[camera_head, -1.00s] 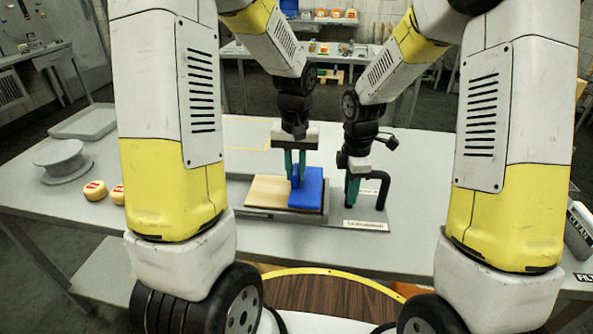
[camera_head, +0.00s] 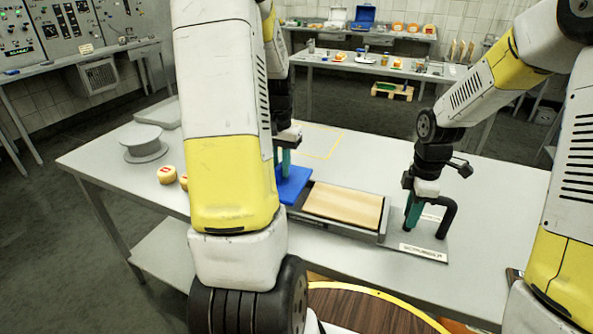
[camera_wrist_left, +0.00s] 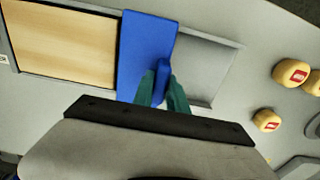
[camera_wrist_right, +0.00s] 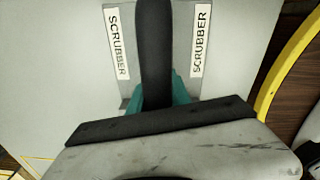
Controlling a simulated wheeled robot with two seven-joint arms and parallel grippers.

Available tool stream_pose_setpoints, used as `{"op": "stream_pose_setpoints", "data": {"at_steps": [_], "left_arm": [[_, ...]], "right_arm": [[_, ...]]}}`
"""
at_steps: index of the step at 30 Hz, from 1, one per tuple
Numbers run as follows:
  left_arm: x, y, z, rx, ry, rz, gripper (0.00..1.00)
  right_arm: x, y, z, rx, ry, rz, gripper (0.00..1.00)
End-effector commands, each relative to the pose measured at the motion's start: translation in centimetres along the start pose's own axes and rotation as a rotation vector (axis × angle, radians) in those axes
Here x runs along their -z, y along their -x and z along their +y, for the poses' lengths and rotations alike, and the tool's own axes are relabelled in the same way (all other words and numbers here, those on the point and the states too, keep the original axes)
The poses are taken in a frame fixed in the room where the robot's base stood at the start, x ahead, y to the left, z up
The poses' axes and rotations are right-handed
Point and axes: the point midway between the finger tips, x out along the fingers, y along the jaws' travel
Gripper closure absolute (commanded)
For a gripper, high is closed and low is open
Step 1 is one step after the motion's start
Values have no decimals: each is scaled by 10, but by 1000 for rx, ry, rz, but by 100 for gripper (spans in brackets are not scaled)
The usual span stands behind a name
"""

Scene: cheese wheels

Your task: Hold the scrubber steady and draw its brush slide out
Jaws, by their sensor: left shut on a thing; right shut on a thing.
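The scrubber is a low grey housing (camera_head: 385,222) on the table with a pale wooden panel (camera_head: 345,204) and a black bent handle (camera_head: 449,216) at its right end. My right gripper (camera_head: 412,214) is shut on the handle, whose bar shows between the teal fingers in the right wrist view (camera_wrist_right: 153,45). The blue brush slide (camera_head: 294,186) lies at the left of the wooden panel, partly hidden by my left arm. My left gripper (camera_wrist_left: 161,88) is shut on its upright blue grip. In the left wrist view, a bare grey channel shows beyond the slide.
Small cheese wheels (camera_head: 166,175) and a round grey stand (camera_head: 143,143) are on the table left of the scrubber. A grey tray (camera_head: 160,112) lies behind them. The table behind the scrubber is clear around a yellow outline (camera_head: 328,140).

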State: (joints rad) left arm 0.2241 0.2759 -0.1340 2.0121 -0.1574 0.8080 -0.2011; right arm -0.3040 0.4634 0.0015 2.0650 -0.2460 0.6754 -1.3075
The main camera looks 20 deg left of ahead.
Motion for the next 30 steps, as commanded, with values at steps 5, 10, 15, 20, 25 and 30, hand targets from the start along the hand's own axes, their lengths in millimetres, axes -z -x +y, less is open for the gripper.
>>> {"op": "stream_pose_setpoints", "data": {"at_steps": [5, 10, 15, 20, 25, 30], "left_arm": [[0, 1, -9, 4, 2, 4, 100], [1, 1, -9, 4, 2, 4, 100], [0, 1, -9, 4, 2, 4, 70], [0, 0, -8, 3, 1, 3, 60], [0, 0, -7, 2, 1, 2, 60], [1, 11, -7, 2, 1, 5, 60]], "right_arm": [[-2, -1, -2, 6, -1, -3, 100], [-2, -1, -2, 7, -1, -3, 100], [-2, -1, -2, 7, -1, -3, 100], [-2, -1, -2, 7, -1, -3, 100], [-2, -1, -2, 7, -1, -3, 100], [-2, -1, -2, 6, 0, -3, 100]]}}
